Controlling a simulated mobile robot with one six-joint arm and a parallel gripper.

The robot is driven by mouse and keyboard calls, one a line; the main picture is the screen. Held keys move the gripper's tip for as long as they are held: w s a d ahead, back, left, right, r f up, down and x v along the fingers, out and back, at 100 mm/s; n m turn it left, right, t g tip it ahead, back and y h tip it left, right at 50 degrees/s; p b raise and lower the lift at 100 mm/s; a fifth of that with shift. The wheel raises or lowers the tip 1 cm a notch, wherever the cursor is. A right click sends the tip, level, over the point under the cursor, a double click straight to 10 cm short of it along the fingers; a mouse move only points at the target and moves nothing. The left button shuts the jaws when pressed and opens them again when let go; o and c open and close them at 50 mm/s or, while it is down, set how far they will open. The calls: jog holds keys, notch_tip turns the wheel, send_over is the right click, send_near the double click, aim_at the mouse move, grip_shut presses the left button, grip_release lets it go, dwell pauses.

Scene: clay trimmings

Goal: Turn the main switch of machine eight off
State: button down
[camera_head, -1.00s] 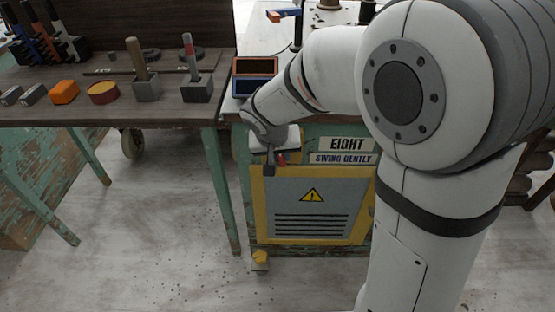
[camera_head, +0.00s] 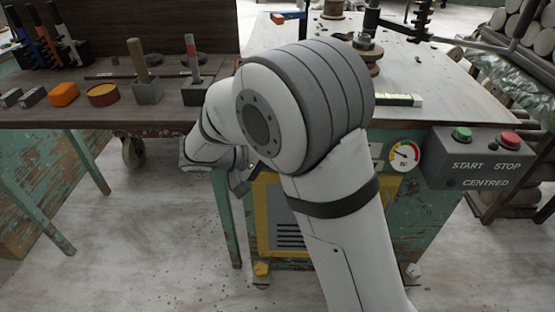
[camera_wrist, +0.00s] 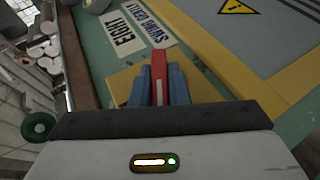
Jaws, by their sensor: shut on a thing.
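The main switch handle (camera_wrist: 158,66) is a red lever on a yellow plate (camera_wrist: 122,86) on machine eight's green side. In the wrist view my gripper (camera_wrist: 157,88) is shut on this handle, one blue finger on each side of it. In the head view my gripper (camera_head: 242,183) is at the machine's left edge, partly covered by my arm. The handle and labels are hidden there. I cannot tell the handle's exact setting.
A yellow-framed panel (camera_head: 262,215) is below my arm. A gauge (camera_head: 404,155) and a START/STOP box (camera_head: 482,160) are to the right. A wooden bench (camera_head: 60,112) with tools stands close on the left. The floor in front is clear.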

jog(key=h, duration=0.2)
jog(key=n+t+h, duration=0.1)
jog(key=h, duration=0.1)
jog(key=shift+f+n+p, duration=0.2)
jog(key=shift+n+p, duration=0.1)
jog(key=shift+p, duration=0.1)
jog(key=shift+h, duration=0.4)
jog(key=c, duration=1.4)
grip_release()
jog(key=shift+a, duration=0.2)
jog(key=p+v, duration=0.2)
jog(key=v, duration=0.5)
jog(key=shift+s+a, duration=0.2)
